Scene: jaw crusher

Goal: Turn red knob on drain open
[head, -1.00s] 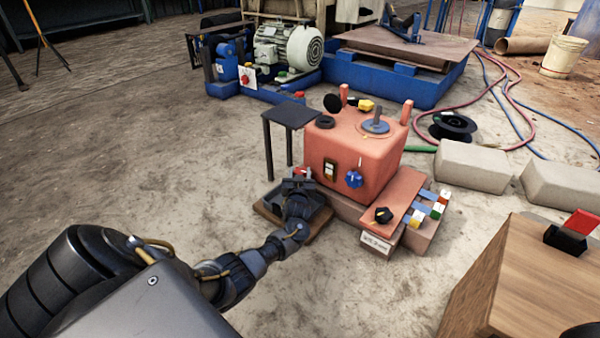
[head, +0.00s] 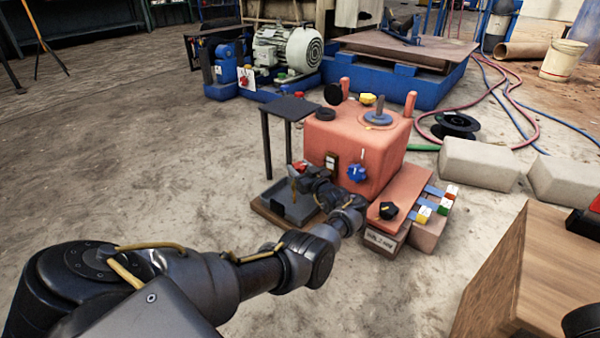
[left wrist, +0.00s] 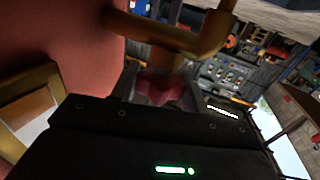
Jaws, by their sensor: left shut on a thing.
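The salmon-red machine body (head: 355,155) stands on the floor in the middle of the head view. The drain shows in the left wrist view as a brass pipe (left wrist: 165,37) beside the red body. A red knob (left wrist: 157,86) sits just below this pipe in that view, between the fingers of my left gripper (left wrist: 160,90). The fingers are shut on the knob. In the head view my left gripper (head: 298,174) is at the left side of the body, and the knob is mostly hidden. My right gripper is not in view.
A dark tray (head: 285,205) lies under the gripper, and a small black stand (head: 290,110) rises behind it. A blue knob (head: 357,172) and a black knob (head: 388,210) are close to my wrist. A wooden box (head: 525,275) stands at the right. The floor at left is clear.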

